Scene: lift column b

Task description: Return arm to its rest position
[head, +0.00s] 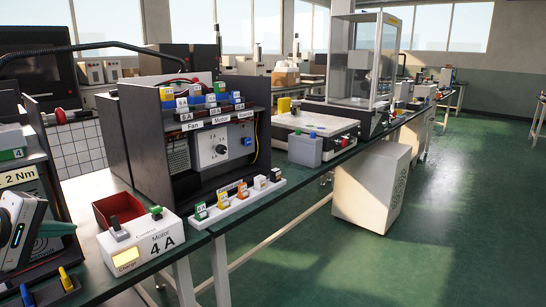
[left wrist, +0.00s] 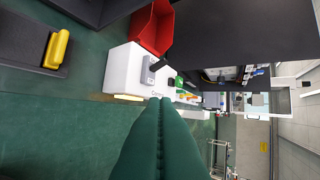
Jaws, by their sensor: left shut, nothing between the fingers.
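My left gripper (left wrist: 160,101) shows in the left wrist view as two dark green fingers with their tips together and nothing between them. Its tips point toward a white control box (left wrist: 125,72) with a grey lever; they are apart from it as far as I can tell. In the head view, part of my left arm (head: 18,232), white and black with a blue light, is at the lower left edge, in front of the "2 Nm" unit. My right gripper is in neither view.
The white "Motor 4 A" box (head: 143,242) stands near the bench's front edge beside a red bin (head: 118,209). A yellow-handled part (head: 67,280) is at lower left. The green floor (head: 430,230) at right is open.

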